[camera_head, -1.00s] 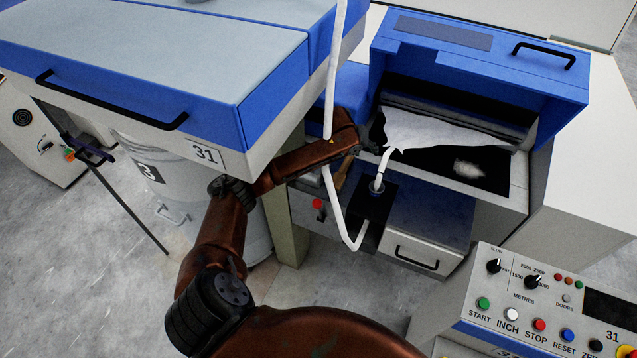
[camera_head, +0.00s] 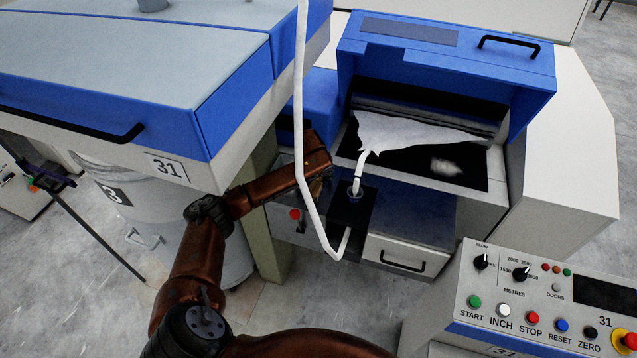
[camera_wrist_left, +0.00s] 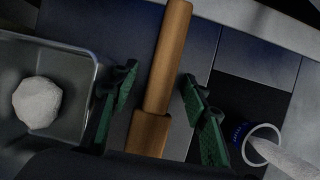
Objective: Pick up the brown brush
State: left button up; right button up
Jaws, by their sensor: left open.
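The brown brush (camera_wrist_left: 168,62) shows in the left wrist view, its long handle reaching to the top of the picture and its wider end (camera_wrist_left: 150,132) lower down. My left gripper (camera_wrist_left: 158,88) is open, with one green-padded finger on each side of the brush and gaps between the pads and the brush. In the head view my left arm (camera_head: 275,188) reaches over the ledge beside the open blue-lidded machine. Its fingers and the brush are hidden there. My right gripper is not in view.
A white tube (camera_head: 301,110) passes in front of my forearm. A blue-banded white cup (camera_wrist_left: 262,132) stands right of the fingers. A tray (camera_wrist_left: 75,70) with a white lump (camera_wrist_left: 38,102) lies left. A control panel (camera_head: 545,300) fills the lower right.

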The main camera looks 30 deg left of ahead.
pick_arm(q)
jog(key=shift+c, duration=0.6)
grip_shut()
jog(key=shift+r, duration=0.1)
jog(key=shift+r, duration=0.65)
notch_tip(320, 180, up, 2)
jog(key=shift+r, duration=0.25)
jog(key=s+d, duration=0.4)
jog(key=s, duration=0.3)
jog(key=s+d+p, duration=0.1)
jog(key=s+d, duration=0.4)
jog(key=s, duration=0.3)
jog(key=shift+s+d+f+p, duration=0.15)
jog(key=shift+d+p, duration=0.15)
